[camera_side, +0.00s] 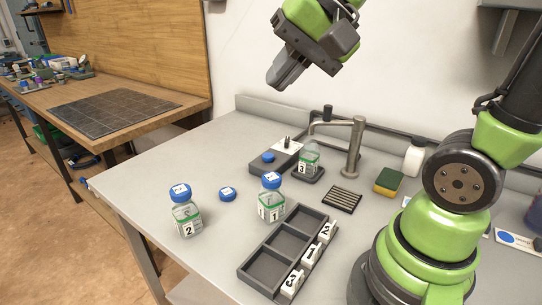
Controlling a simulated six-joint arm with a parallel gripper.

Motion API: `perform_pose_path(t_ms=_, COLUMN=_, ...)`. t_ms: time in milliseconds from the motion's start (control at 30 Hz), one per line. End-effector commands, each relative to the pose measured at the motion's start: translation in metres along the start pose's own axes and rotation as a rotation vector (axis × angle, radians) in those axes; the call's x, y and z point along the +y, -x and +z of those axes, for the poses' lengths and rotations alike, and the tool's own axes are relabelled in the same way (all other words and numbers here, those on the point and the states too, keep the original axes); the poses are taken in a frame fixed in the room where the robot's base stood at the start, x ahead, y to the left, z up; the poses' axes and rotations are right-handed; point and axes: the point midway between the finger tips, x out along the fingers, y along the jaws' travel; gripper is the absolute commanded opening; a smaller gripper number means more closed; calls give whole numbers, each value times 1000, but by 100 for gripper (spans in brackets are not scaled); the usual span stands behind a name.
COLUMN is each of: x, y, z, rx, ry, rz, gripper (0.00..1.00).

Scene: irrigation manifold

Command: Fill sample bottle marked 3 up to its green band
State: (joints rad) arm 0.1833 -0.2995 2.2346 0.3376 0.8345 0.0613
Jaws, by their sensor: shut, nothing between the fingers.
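Sample bottle 3 (308,160) stands upright and uncapped on a small dark pad (309,175), near the spout of the metal tap (355,147). It is clear, with a white number label and a green band. Its liquid level is too small to make out. A loose blue cap (227,194) lies on the bench. A dark block (270,163) with a blue round top piece and a white plate with a small dark lever (287,143) sits left of the bottle. My gripper (279,82) is shut and empty, high above the bench, apart from everything.
Capped bottle 2 (186,215) and capped bottle 1 (271,200) stand at the front. A three-compartment tray (262,247), tagged 3, 1, 2, is empty. A drain grille (342,199), sponge (388,181) and white bottle (413,160) are right. The bench's left side is clear.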

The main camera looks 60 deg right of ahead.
Motion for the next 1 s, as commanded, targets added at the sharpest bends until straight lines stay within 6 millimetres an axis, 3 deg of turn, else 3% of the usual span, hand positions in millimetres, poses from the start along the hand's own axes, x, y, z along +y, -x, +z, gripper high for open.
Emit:
perform_pose_path(t_ms=267, x=0, y=-55, z=-84, rx=-2, ry=-435, rz=-50, gripper=0)
perform_pose_path(t_ms=467, x=29, y=-99, z=-145, rx=26, ry=-753, rz=-94, gripper=0)
perform_pose_path(t_ms=600, x=62, y=-129, z=-182, rx=56, ry=-968, rz=-125, gripper=0)
perform_pose_path(t_ms=800, x=107, y=-160, z=-214, rx=98, ry=-1197, rz=-161, gripper=0)
perform_pose_path(t_ms=1000, x=128, y=-172, z=-226, rx=118, ry=-1294, rz=-179, gripper=0)
